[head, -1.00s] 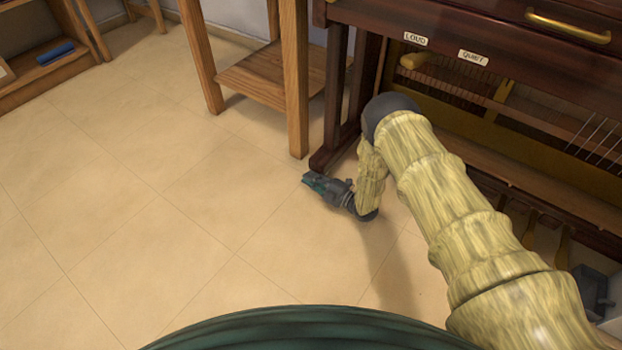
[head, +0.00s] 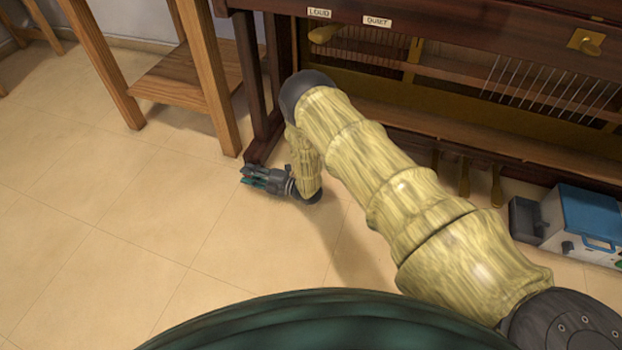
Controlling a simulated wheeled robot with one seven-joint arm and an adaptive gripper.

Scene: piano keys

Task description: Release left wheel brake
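The dark brown upright piano (head: 420,22) fills the top right of the head view, with its front open on strings and yellow wooden parts. Its left front leg and foot (head: 262,143) stand on the floor at the left. The left wheel and its brake are not visible; my gripper and arm may cover them. My gripper (head: 250,178) is low over the floor, just in front of the piano's left foot, with its fingers pointing left. I cannot tell whether it touches the foot. The fingers look small and dark with teal parts, and nothing shows between them.
A wooden table or stool (head: 208,75) with a lower shelf stands left of the piano. A blue and white box (head: 588,222) and a dark grey block (head: 524,219) sit on the floor at the right. Several pedals (head: 464,182) show under the piano. The tiled floor (head: 110,220) at left is clear.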

